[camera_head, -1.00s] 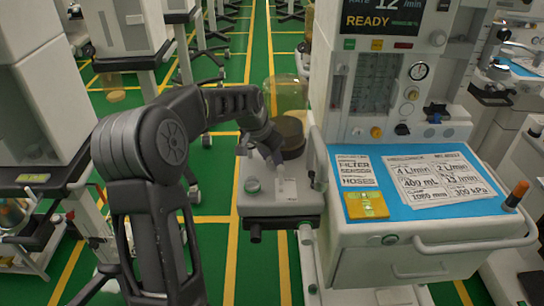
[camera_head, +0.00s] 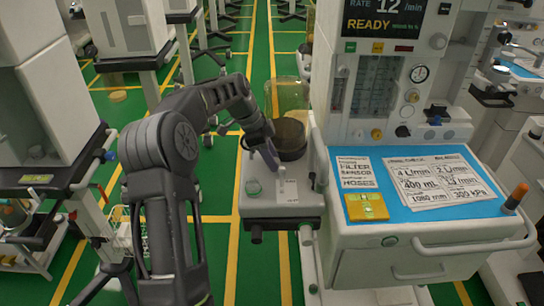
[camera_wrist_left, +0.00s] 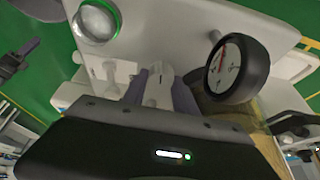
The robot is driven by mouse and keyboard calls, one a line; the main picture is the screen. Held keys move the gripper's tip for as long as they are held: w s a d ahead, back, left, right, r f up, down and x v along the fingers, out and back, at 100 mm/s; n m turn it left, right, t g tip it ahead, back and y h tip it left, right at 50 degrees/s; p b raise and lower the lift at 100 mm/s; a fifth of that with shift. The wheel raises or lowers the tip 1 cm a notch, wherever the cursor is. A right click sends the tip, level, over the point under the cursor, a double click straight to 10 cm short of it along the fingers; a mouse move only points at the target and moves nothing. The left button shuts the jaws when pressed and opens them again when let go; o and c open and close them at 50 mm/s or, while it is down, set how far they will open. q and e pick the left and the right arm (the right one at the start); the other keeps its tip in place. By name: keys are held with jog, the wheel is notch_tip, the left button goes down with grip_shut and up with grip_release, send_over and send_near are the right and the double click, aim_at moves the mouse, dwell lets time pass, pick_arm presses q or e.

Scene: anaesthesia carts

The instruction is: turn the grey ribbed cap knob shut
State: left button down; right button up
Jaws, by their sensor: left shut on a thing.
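My left gripper (camera_head: 269,153) reaches down over the pale machine top beside the workstation. In the left wrist view its two purple-grey fingers (camera_wrist_left: 160,92) are closed on a pale grey piece (camera_wrist_left: 161,78), which I take to be the cap knob. The fingers hide most of it, and its ribs cannot be made out. How far it is turned cannot be told.
A black round gauge (camera_wrist_left: 237,68) stands close to the fingers. A green-ringed clear dome (camera_wrist_left: 97,22) sits on the same top. The workstation's blue worktop (camera_head: 420,215) lies to the right.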

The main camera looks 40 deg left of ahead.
pick_arm(q)
jog(key=shift+a+m, duration=0.1)
jog(key=shift+m, duration=0.2)
jog(key=c, duration=1)
grip_release()
